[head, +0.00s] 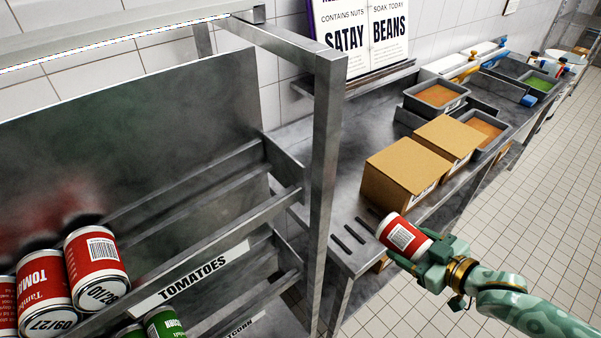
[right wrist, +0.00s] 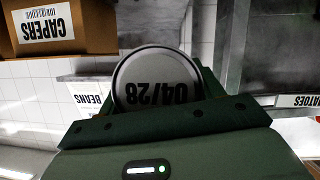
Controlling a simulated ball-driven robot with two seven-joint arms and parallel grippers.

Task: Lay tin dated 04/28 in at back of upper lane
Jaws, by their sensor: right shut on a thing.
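My right gripper (head: 436,257) is shut on a red tin with a white label (head: 404,237), held out past the near corner of the steel counter. In the right wrist view the tin's end (right wrist: 156,80) reads 04/28, upside down. The upper lane of the rack (head: 196,238) has a TOMATOES label (head: 193,276) along its front rail. Red tins lie in it at the left, one marked 01/28 (head: 96,262) and one marked 09/27 (head: 45,290). The lane right of the 01/28 tin looks empty. My left gripper is not in the views.
The rack's steel post (head: 327,165) stands between the tin and the lane. Green tins (head: 164,323) lie in the lower lane. Cardboard boxes (head: 403,173) and grey food trays (head: 437,97) stand on the counter (head: 352,238). The tiled floor at right is clear.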

